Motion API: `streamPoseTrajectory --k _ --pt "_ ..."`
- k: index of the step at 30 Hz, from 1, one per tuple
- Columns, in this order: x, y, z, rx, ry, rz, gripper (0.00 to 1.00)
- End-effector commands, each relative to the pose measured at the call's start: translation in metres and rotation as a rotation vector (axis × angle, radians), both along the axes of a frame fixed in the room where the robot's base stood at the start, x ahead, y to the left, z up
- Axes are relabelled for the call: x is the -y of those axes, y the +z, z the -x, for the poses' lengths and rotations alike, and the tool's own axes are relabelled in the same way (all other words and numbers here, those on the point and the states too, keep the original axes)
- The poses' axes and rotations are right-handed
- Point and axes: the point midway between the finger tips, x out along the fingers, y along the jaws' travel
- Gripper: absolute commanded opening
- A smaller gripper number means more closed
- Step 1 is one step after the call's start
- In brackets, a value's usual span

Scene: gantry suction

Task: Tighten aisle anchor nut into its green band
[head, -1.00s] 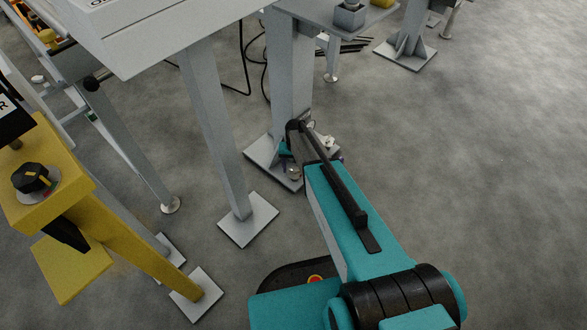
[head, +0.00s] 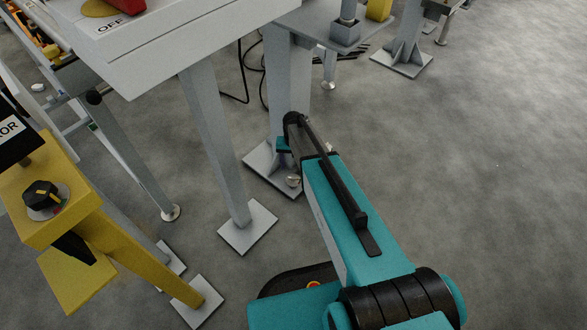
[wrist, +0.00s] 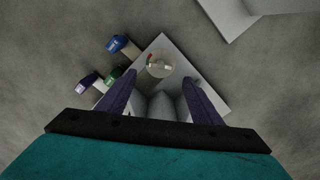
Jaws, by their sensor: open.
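A pale round disc (wrist: 160,63) with small red and green marks lies on the anchor plate (wrist: 205,95) in the wrist view. It appears to be the anchor nut's dial; the nut itself is too small to make out. My gripper (wrist: 159,78) is open, its two purple fingers spread on either side below the disc in the picture. Nothing is clearly held between them. In the head view the foot plate (head: 258,158) of the grey column shows, with a small round fitting (head: 293,181) near its front corner.
Blue (wrist: 117,43), green (wrist: 113,75) and purple (wrist: 87,81) capped pieces stand left of the plate. In the head view, a grey leg (head: 212,150) and yellow stand (head: 130,250) are at left. The floor (head: 480,180) at right is clear.

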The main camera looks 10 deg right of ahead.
Motion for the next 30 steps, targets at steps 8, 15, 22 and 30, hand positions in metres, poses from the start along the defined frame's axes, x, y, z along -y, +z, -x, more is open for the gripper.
streamPoseTrajectory --k 8,15,22,30 --pt "-0.001 0.043 0.001 0.001 0.001 0.000 0.59" --pt "-0.001 0.055 0.001 0.000 0.001 0.000 0.59" --pt "-0.001 0.055 0.001 0.000 0.001 0.000 0.59" --pt "0.000 0.055 0.000 0.000 0.001 0.000 0.59"
